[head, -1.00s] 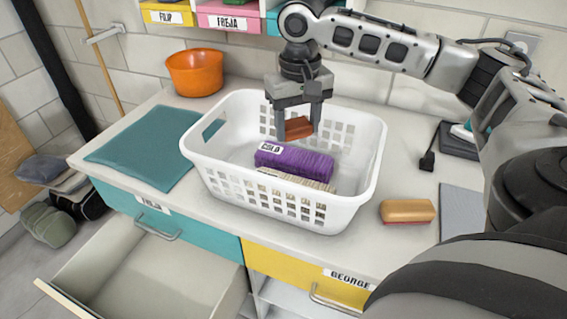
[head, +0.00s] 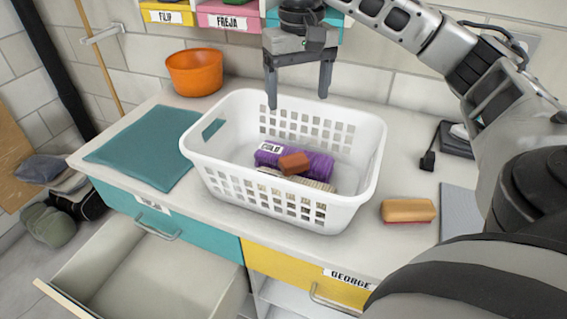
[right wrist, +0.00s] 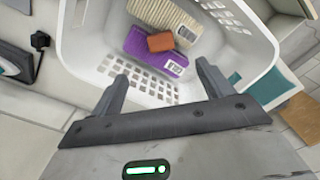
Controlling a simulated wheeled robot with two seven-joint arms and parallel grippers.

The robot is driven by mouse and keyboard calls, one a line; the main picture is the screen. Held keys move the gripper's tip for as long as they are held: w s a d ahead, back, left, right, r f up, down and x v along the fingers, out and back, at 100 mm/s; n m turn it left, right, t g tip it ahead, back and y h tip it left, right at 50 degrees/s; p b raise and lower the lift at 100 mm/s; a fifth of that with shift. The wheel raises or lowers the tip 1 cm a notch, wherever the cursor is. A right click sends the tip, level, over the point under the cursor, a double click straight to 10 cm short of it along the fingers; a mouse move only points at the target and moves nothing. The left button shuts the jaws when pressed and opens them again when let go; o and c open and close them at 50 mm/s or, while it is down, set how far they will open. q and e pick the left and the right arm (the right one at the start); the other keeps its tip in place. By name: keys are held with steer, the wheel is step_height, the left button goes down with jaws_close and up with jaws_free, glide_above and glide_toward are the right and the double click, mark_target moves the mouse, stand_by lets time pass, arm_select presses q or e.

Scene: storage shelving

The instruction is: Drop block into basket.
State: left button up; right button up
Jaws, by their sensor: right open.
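A small red-brown block (head: 294,163) lies in the white basket (head: 254,206), on top of a purple labelled bundle (head: 318,165). It also shows in the right wrist view (right wrist: 160,42), lying on the purple bundle (right wrist: 139,46). A beige ribbed item (right wrist: 180,18) lies beside the purple bundle. My right gripper (head: 298,100) is open and empty, above the back part of the basket and apart from the block. Its spread fingers (right wrist: 163,85) show in the right wrist view. My left gripper is not in view.
The basket stands on a counter. A teal mat (head: 145,147) lies to its left, and an orange bowl (head: 194,72) stands behind the mat. A brush (head: 408,211) lies to its right. An open drawer (head: 140,270) juts out at the front left. Labelled bins (head: 230,14) hang at the back.

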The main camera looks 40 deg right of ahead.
step_height(320, 180, up, 9)
steer(key=shift+f, duration=0.15)
stand_by(0.8)
